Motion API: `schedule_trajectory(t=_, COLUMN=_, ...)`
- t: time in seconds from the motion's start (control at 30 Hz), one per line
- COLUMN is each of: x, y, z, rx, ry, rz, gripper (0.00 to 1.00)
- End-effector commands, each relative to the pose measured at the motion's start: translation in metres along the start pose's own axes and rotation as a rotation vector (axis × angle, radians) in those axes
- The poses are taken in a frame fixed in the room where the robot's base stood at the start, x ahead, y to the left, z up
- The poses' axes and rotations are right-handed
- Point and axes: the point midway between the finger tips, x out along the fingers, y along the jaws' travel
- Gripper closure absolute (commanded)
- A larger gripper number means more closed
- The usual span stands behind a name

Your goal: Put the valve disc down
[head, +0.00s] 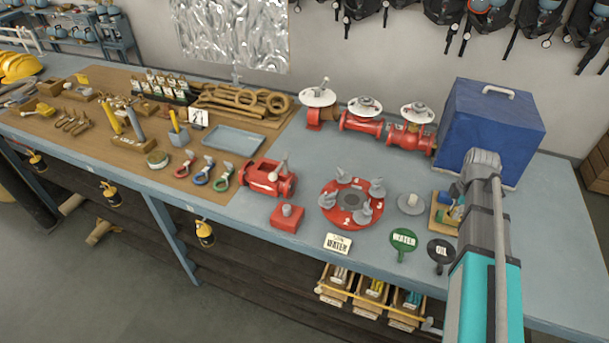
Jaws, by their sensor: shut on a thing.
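A pale grey disc with a short stem (411,203) lies on the blue-grey bench (325,160), right of the red round flange (328,203). I cannot tell whether it is the valve disc. A green round tag reading WATER (403,240) and a black one reading OIL (440,251) lie nearer the front edge. My arm, teal and grey, rises along the right side of the head view. My gripper and anything in it cannot be made out. The arm hides part of the bench behind it.
A blue box (490,125) stands at the back right. Red valves with pale handwheels (362,122) line the back. A red valve body (268,178) and red block (287,217) sit mid-bench. The grey tray (234,139) looks empty. Bare bench shows right of my arm.

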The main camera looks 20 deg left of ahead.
Motion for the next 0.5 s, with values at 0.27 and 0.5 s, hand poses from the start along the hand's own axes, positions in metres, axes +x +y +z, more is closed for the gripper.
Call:
schedule_trajectory(t=0.27, x=0.049, y=0.0, z=0.0, rx=0.0, ry=0.0, rz=0.0, gripper=1.0)
schedule_trajectory(t=0.5, x=0.08, y=0.0, z=0.0, rx=0.0, ry=0.0, rz=0.0, gripper=1.0)
